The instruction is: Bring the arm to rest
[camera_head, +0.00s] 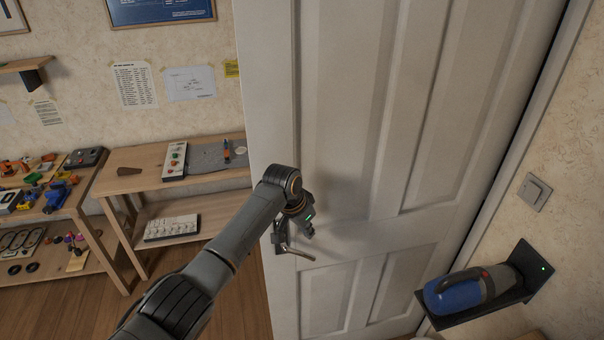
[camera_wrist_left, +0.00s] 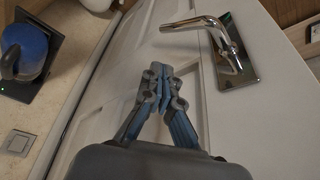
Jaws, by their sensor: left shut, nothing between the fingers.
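My left arm reaches in from the lower left of the head view, and its gripper (camera_head: 284,238) is in front of the white door (camera_head: 350,100), close to the metal door handle (camera_head: 298,253). In the left wrist view the left gripper (camera_wrist_left: 160,85) is shut with its fingertips together and nothing between them. The chrome handle (camera_wrist_left: 232,45) on its plate is to the right of the fingers, apart from them in that picture. My right gripper is not in view.
The door stands open, its free edge at the left. Wooden shelves (camera_head: 170,183) with tools and parts stand behind it at the left. A black wall shelf (camera_head: 520,290) at the right holds a blue vacuum-like device (camera_head: 460,292). A light switch (camera_head: 534,192) is above it.

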